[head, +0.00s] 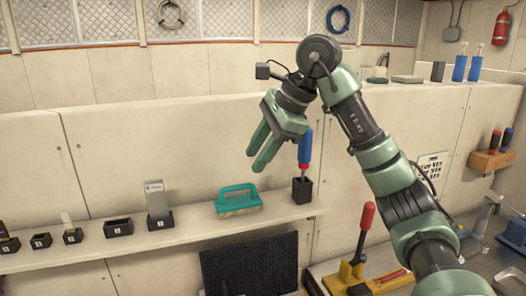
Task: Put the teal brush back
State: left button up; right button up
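The teal brush (237,199) has a looped handle and pale bristles. It stands bristles down on the long cream shelf (190,235). My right gripper (256,159) hangs above it in the picture, a little to its right, pointing down and left. Its two green fingers are apart with nothing between them, and it does not touch the brush. My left gripper is out of view. On the shelf to the left, several small black holders stand in a row; one of them (118,227) looks empty.
A blue and red-handled tool (304,150) stands in a black block (302,190) right of the brush. A grey block (156,199) stands in a holder to the left. A black ribbed mat (250,266) and a red-handled yellow clamp (356,268) are below. Blue bottles (460,68) stand on the upper ledge.

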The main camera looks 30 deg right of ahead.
jog(key=shift+v, duration=1.25)
